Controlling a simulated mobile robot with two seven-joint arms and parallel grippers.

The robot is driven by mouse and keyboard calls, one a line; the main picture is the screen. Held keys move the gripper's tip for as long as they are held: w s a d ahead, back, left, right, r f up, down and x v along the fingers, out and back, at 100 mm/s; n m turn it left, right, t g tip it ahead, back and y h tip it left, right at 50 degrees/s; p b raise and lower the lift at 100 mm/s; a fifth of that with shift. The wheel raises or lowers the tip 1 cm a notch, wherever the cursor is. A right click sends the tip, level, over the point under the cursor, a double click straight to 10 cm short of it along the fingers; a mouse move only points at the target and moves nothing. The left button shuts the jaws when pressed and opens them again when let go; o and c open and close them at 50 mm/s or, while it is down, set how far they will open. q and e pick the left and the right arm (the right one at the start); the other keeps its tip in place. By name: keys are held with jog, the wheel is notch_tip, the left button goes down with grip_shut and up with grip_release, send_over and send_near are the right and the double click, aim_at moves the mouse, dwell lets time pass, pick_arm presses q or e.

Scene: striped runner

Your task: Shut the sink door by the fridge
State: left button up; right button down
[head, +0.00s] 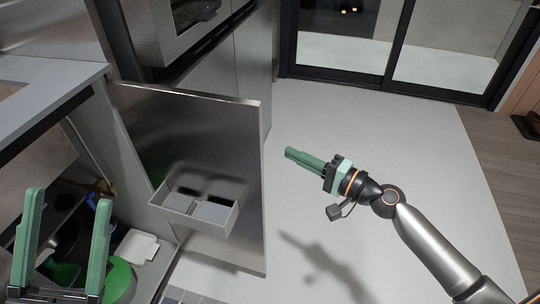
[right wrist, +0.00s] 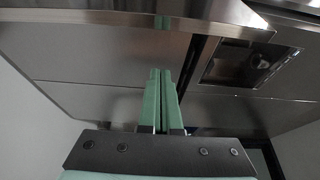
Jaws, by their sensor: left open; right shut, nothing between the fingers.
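The sink door (head: 185,135) is a brushed metal panel that stands wide open from the cabinet under the counter at the left of the head view. A small tray (head: 213,224) with compartments is fixed low on its inner face. My left gripper (head: 66,220) is open at the lower left, by the open cabinet. My right gripper (head: 290,153) is shut and empty, to the right of the door's free edge and apart from it in the picture. Its closed green fingers (right wrist: 160,80) point toward metal panels in the right wrist view; I cannot tell which panel is the door.
Inside the cabinet are a green round item (head: 118,282), a white item (head: 138,247) and dark objects. The grey counter (head: 45,80) is above it. Tall metal units (head: 215,75) stand behind the door. The pale floor (head: 385,140) to the right is clear, up to glass doors.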

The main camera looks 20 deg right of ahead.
jog(key=shift+w+a+p, duration=0.25)
jog(key=shift+a+p, duration=0.1)
jog(key=shift+a, duration=0.6)
jog(key=shift+w+a+p, duration=0.2)
jog(key=shift+a+p, duration=0.1)
jog(key=shift+a, duration=0.65)
jog(key=shift+w+a+p, duration=0.25)
jog(key=shift+a+p, duration=0.1)
jog(key=shift+a, duration=0.6)
